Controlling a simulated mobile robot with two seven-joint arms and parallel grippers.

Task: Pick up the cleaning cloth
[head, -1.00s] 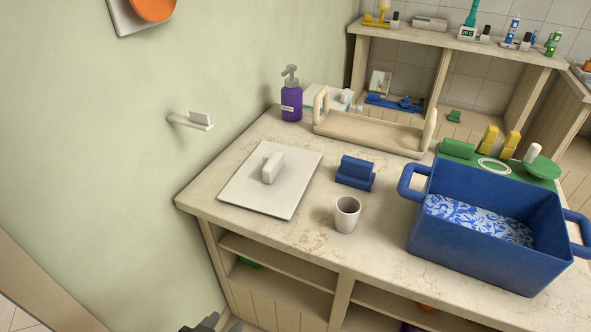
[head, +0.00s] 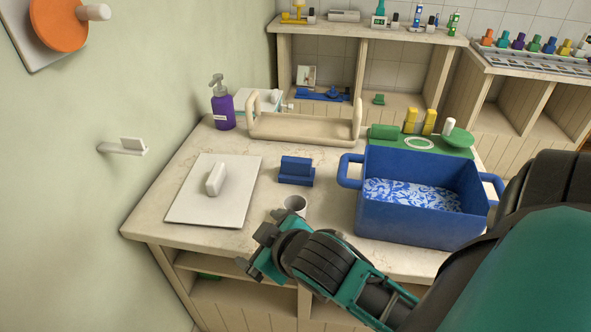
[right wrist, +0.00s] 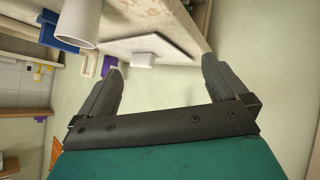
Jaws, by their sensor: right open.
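Which thing is the cleaning cloth I cannot tell for certain. A flat white square (head: 192,207) with a white block-shaped grip (head: 215,180) lies on the counter at left. A blue-and-white patterned sheet (head: 410,194) lies inside the blue basket (head: 422,224). My right gripper (head: 258,240) is over the counter's front edge, right of and nearer than the white square, beside the white cup. In the right wrist view its fingers (right wrist: 160,70) are apart and empty, with the white square (right wrist: 172,45) beyond them. My left gripper is out of view.
A white cup (head: 295,203) stands close by my right gripper. A blue block (head: 296,171), a beige tray (head: 303,128) with raised handles and a purple pump bottle (head: 223,108) stand behind. A white wall peg (head: 122,148) juts out at left.

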